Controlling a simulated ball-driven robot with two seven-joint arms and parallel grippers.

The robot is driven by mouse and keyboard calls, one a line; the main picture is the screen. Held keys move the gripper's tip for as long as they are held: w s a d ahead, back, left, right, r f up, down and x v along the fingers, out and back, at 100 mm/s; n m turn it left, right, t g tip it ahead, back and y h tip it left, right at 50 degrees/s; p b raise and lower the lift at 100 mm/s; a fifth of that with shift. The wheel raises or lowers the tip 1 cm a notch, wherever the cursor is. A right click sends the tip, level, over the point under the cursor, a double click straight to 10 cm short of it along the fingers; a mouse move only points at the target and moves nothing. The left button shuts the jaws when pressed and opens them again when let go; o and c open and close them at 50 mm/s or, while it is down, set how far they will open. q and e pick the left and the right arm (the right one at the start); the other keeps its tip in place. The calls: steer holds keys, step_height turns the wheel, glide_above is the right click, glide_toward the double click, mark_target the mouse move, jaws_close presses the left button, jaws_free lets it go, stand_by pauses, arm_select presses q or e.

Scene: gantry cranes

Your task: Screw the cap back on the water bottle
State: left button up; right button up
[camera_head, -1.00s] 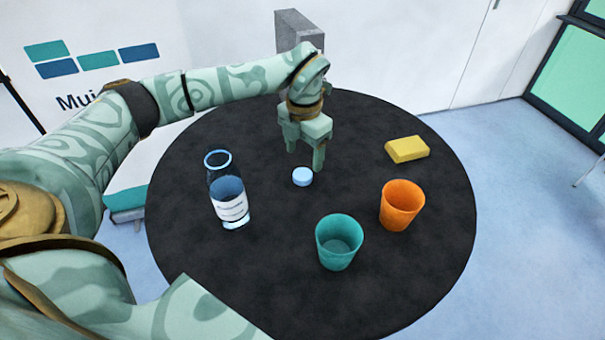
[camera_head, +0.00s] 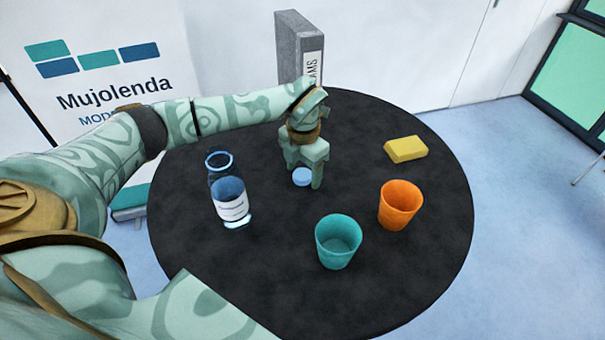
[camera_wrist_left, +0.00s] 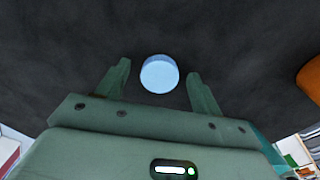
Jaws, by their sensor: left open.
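The light blue cap (camera_head: 302,177) lies on the black round table (camera_head: 270,280), right of the bottle. My left gripper (camera_head: 303,180) is open, with its fingers to either side of the cap in the head view. In the left wrist view the cap (camera_wrist_left: 159,74) shows between the tips of the open left gripper (camera_wrist_left: 158,85), with a gap on each side. I cannot tell whether the fingertips reach down to the table. The clear water bottle (camera_head: 231,203) stands upright and uncapped at the left, with a white label. My right gripper is not in view.
A teal cup (camera_head: 339,241) and an orange cup (camera_head: 399,205) stand to the front right. A yellow block (camera_head: 406,149) lies at the right back. A grey binder (camera_head: 299,50) stands at the back. The table's front left is clear.

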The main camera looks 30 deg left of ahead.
mark_target(303, 173)
arm_select(q)
steer(key=shift+c, duration=0.3)
steer(key=c, duration=1)
steer(key=shift+r, duration=0.1)
steer(key=shift+r, duration=0.25)
step_height(303, 173, up, 2)
steer(key=shift+w+r+b, duration=0.1)
steer(key=shift+r+b, duration=0.15)
steer(key=shift+b, duration=0.35)
steer(key=s+d+r, duration=0.3)
steer(key=s+d+r+b, duration=0.1)
steer(key=s+d+r, duration=0.2)
steer(key=d, duration=0.1)
steer(key=s+d+r+b, duration=0.1)
steer(key=s+d+r, duration=0.2)
steer(key=shift+s+d+r, duration=0.2)
steer(key=shift+d+r, duration=0.1)
steer(key=shift+r, duration=0.1)
